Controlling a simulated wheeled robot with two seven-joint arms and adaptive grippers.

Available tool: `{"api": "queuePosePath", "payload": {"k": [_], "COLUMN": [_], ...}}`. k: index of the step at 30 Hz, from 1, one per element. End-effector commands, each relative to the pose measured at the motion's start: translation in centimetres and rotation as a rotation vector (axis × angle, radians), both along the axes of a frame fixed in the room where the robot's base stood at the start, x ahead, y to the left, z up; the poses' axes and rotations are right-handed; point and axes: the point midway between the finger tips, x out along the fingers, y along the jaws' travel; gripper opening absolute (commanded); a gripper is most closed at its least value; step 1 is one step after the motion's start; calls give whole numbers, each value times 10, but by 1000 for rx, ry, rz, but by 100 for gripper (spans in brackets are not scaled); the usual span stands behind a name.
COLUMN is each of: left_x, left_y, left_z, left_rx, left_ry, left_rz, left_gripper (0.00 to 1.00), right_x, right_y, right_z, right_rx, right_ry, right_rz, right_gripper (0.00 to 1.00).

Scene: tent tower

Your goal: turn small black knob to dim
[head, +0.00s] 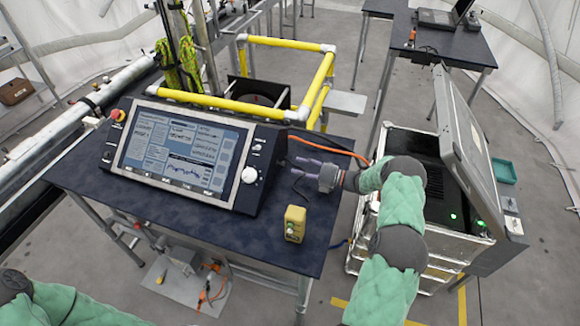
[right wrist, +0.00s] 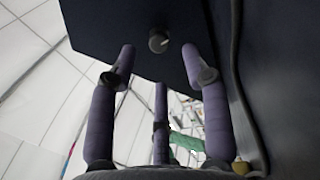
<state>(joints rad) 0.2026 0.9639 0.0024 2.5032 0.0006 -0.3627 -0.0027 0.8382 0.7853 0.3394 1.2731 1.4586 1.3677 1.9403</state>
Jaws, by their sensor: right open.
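A small dark round knob (right wrist: 158,40) with a lighter face sticks out of a dark panel in the right wrist view. The panel appears to be the right side of the console (head: 185,153), and I cannot make out this knob in the head view. My right gripper (head: 302,170) is open and empty, with its purple fingers pointing left at the console's side. In the right wrist view the knob lies beyond the gap between the two upper fingertips (right wrist: 158,52), apart from them. My left gripper is out of view; only part of that arm shows at lower left.
The dark table (head: 220,228) carries the console, with a white knob (head: 249,174) on its front. A yellow box (head: 295,224) stands near the table's front right. An orange cable (head: 330,148) runs behind my right gripper. An open equipment case (head: 430,215) stands at right.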

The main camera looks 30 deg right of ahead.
Motion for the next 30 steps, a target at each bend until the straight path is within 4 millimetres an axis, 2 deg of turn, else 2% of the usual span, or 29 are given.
{"api": "queuePosePath", "payload": {"k": [6, 12, 30], "left_x": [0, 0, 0], "left_y": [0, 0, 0], "left_z": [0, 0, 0], "left_rx": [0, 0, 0], "left_ry": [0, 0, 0], "left_rz": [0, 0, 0], "left_gripper": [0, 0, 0], "right_x": [-31, -46, -49], "right_y": [-27, -39, -42], "right_z": [0, -1, 0], "right_rx": [-1, -1, 0], "right_ry": [1, 2, 1], "right_rz": [-2, 0, 0], "right_gripper": [48, 48, 48]}}
